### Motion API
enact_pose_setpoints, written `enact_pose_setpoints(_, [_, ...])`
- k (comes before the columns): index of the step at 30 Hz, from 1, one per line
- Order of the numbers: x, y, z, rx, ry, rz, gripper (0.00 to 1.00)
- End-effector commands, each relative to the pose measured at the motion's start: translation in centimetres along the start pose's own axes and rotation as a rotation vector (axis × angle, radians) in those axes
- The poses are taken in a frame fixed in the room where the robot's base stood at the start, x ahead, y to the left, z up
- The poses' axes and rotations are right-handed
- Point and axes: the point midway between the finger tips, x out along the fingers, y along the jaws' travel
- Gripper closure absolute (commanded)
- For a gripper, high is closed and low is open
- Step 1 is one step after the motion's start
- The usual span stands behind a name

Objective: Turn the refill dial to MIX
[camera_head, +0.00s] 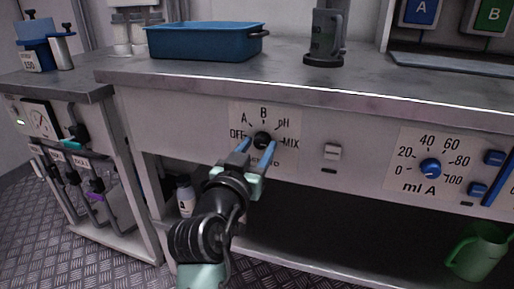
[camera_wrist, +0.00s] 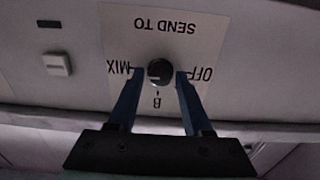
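The dial (camera_head: 262,140) is a small black round knob on a white label plate on the bench front. The plate reads OFF, A, B, pH and MIX in an arc, with MIX at the right. The dial also shows in the wrist view (camera_wrist: 160,71), upside down, with "SEND TO" above, MIX at left and OFF at right. I cannot clearly tell where its pointer stands. My gripper (camera_head: 258,147) is open, its two blue fingers pointing at the plate. In the wrist view the fingers (camera_wrist: 159,76) stand on either side of the knob with gaps, not gripping it.
A beige rocker switch (camera_head: 332,152) sits right of the plate. Further right is a blue "ml A" dial (camera_head: 430,168) with blue buttons. A blue tray (camera_head: 203,42) and a dark grey holder (camera_head: 325,40) stand on the benchtop. A green jug (camera_head: 478,252) is below right.

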Motion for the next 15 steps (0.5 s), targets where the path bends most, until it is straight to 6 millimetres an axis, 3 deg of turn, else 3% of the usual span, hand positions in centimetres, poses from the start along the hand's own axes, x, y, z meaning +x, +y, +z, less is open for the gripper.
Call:
enact_pose_setpoints(3, [0.00, 0.01, 0.00, 0.000, 0.000, 0.000, 0.30])
enact_pose_setpoints(15, [-0.83, -0.09, -0.07, -0.002, 0.000, -0.002, 0.30])
